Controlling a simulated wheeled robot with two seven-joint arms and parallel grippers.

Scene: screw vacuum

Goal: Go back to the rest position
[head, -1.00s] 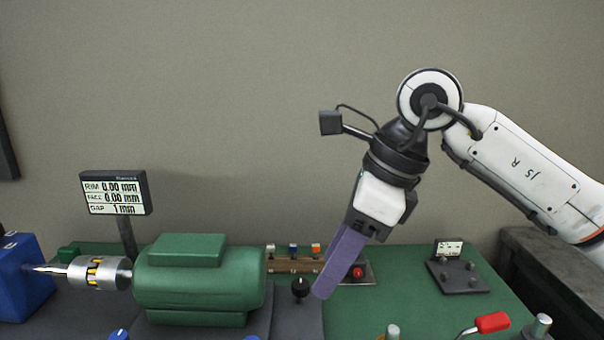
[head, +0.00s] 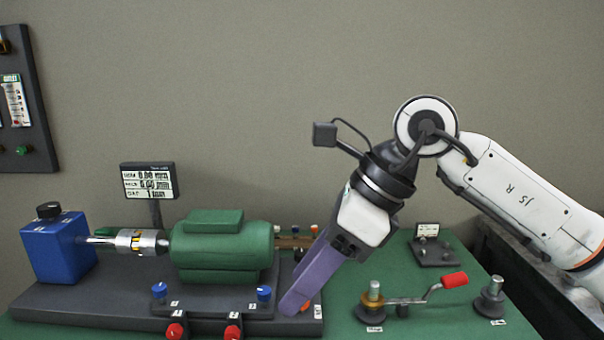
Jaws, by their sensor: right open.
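My right gripper (head: 296,302) comes in from the right with its purple fingers pointing down and to the left. It is over the right end of the dark base plate, just right of a blue knob. The fingers overlap in this view, so the gap between them is hidden; I see nothing held. An orange-red part shows just behind the fingertips. My left gripper is not in view.
A green motor (head: 222,245), a silver coupling (head: 137,242) and a blue block (head: 58,248) sit on the dark base plate (head: 60,298). A display (head: 148,181) stands behind. A red-handled crank (head: 440,286) lies right of my gripper. A wall panel (head: 22,100) is at left.

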